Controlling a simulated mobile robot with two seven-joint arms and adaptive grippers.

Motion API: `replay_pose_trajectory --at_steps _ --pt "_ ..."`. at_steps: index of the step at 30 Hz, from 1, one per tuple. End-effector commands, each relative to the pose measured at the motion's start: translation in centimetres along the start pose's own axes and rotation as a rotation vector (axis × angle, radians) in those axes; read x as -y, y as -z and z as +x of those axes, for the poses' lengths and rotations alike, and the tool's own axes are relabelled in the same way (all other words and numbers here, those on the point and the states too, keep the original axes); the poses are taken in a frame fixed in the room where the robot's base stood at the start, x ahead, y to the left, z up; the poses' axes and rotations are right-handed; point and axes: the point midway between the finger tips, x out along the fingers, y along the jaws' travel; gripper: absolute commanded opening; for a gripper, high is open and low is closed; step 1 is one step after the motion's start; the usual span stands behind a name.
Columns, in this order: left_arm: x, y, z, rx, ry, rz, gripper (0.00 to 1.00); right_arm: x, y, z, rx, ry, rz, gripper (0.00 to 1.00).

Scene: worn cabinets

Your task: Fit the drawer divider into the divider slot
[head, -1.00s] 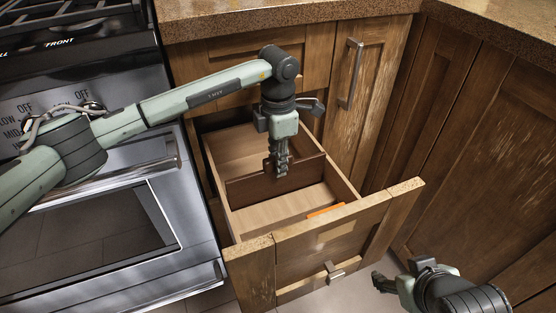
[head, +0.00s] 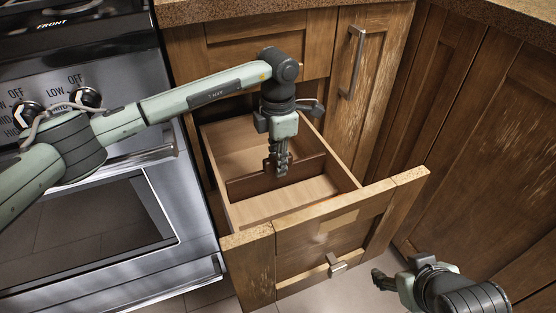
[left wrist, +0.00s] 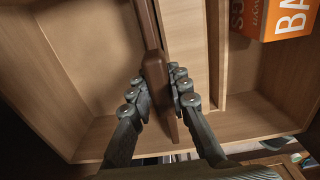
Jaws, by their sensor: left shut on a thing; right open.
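The drawer divider (head: 245,187), a dark brown board, stands upright across the inside of the open drawer (head: 240,212). My left gripper (head: 277,172) is above the drawer, shut on the divider's upper edge near its middle. In the left wrist view the fingers (left wrist: 160,92) sit on both sides of the divider (left wrist: 151,60). Pale wooden strips (left wrist: 216,60) run beside the divider there; I cannot tell whether its lower edge sits in the slot. My right gripper (head: 383,281) is open and empty, low at the right, outside the drawer.
An orange box (left wrist: 285,18) with white letters lies in the drawer in the left wrist view. The steel oven (head: 105,215) stands left of the drawer. Worn cabinets (head: 480,140) stand to the right. The drawer front (head: 325,235) has a metal handle.

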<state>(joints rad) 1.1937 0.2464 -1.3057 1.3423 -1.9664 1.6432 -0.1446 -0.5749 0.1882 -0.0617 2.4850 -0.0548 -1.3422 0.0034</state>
Motion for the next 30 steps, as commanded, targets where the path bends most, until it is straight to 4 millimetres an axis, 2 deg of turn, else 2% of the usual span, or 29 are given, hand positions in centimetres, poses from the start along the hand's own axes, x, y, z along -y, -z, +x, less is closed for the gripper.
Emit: replay_pose_trajectory --at_steps 13,14,19,30 --pt "0.0 0.0 1.4 0.001 0.000 -0.001 0.00 0.2 -0.6 0.9 0.000 0.000 0.000 0.61" --pt "0.0 0.0 1.3 0.002 -0.001 -0.001 0.20 0.2 -0.5 0.8 0.000 0.000 0.000 0.61" --pt "0.0 0.0 1.3 0.001 0.000 0.000 0.41 0.2 -0.5 0.8 0.000 0.000 0.000 0.61" --pt "0.0 0.0 0.9 0.001 -0.001 0.000 0.42 0.2 -0.5 0.8 0.000 0.000 0.000 0.61"
